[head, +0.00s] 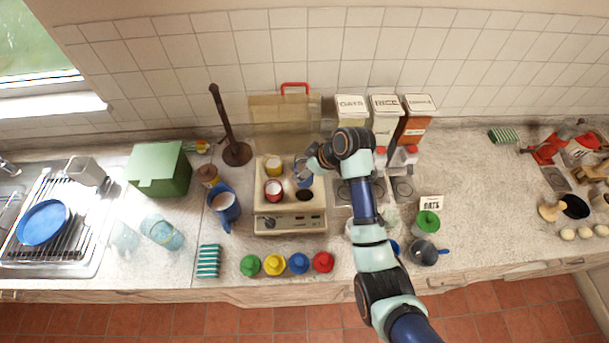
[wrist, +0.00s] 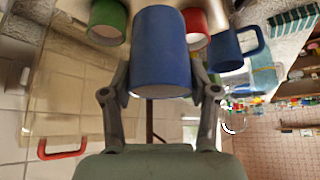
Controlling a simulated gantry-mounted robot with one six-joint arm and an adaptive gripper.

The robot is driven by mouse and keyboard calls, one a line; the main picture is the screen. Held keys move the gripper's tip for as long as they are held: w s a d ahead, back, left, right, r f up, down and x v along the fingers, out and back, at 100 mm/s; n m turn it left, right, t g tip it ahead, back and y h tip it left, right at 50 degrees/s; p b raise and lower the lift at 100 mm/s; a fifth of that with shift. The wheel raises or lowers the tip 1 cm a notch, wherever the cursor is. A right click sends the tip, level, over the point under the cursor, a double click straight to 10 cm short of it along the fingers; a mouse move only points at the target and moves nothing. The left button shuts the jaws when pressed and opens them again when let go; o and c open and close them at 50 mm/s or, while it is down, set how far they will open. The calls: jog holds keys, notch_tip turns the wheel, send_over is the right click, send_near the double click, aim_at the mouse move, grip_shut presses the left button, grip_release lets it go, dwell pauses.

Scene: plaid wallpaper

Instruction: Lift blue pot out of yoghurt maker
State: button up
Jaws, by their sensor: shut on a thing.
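The blue pot (wrist: 162,50) is between the two fingers of my gripper (wrist: 160,90), which is shut on it. In the head view the blue pot (head: 304,179) shows below my gripper (head: 311,167), partly covered by it. It is over the right side of the cream yoghurt maker (head: 289,224). A dark, empty round well (head: 304,195) shows just in front of the pot. The red pot (head: 273,190) stands in the maker to the left, with a yellowish pot (head: 273,166) behind it. A green pot (wrist: 107,22) shows in the wrist view.
Green, yellow, blue and red lids (head: 298,263) lie in front of the maker. A blue jug (head: 225,205) stands to its left. A clear cover with a red handle (head: 294,88) stands behind. Canisters (head: 384,115) stand behind right.

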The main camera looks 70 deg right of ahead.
notch_tip(320, 180, up, 9)
jog(key=shift+r, duration=0.15)
dwell(0.4)
jog(key=shift+r, duration=0.1)
